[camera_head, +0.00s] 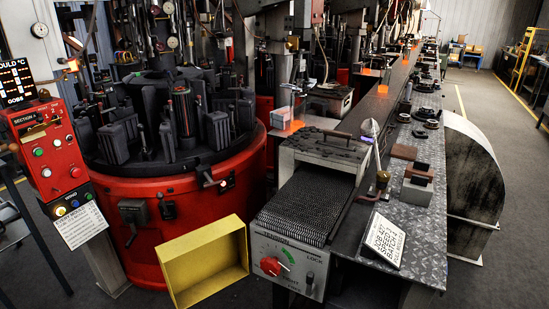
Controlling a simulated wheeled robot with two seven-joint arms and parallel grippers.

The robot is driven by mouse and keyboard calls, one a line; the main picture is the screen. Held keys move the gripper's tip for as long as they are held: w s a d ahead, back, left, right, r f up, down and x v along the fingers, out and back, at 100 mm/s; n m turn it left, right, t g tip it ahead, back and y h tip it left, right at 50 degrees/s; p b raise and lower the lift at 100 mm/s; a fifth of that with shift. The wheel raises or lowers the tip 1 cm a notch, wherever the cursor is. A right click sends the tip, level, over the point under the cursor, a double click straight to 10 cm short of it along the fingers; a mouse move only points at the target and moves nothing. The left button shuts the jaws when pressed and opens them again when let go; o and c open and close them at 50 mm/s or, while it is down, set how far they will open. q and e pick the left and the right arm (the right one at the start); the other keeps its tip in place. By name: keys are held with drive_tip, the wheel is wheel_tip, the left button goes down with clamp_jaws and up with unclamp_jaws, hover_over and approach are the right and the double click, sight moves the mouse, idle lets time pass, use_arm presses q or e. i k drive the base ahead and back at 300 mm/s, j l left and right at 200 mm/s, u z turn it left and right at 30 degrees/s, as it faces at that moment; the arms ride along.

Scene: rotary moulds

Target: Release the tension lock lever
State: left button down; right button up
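The tension lock lever appears to be a small dark handle (309,281) on the right side of the grey front panel (288,283) of a short conveyor, below the word LOCK. It looks roughly upright, but it is too small to tell its exact setting. A red round knob (270,266) with a green mark beside it sits on the left of the same panel. The dark mesh belt (306,207) runs back from the panel under a grey hood. Neither of my grippers shows in the head view.
A yellow open box (204,262) stands left of the panel, by the red round mould machine (170,215). A red control box (48,150) is at the left. A metal-plate bench (420,215) with a white sign (385,239) runs along the right. Floor is clear at far right.

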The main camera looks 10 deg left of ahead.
sight(311, 287)
drive_tip(key=z, duration=0.7)
drive_tip(key=j+z, duration=0.7)
drive_tip(key=j, duration=0.15)
drive_tip(key=j+z, duration=0.4)
drive_tip(key=k+j, duration=0.1)
drive_tip(key=j, duration=0.3)
drive_tip(key=k+j+z, duration=0.15)
drive_tip(key=j, duration=0.65)
drive_tip(key=k+j+z, duration=0.15)
drive_tip(key=j, duration=0.25)
drive_tip(key=k+j, duration=0.2)
drive_tip(key=j, duration=0.2)
drive_tip(key=k+j, duration=0.1)
drive_tip(key=j, duration=0.25)
drive_tip(key=k+j, duration=0.1)
drive_tip(key=j, duration=0.25)
drive_tip(key=z, duration=0.05)
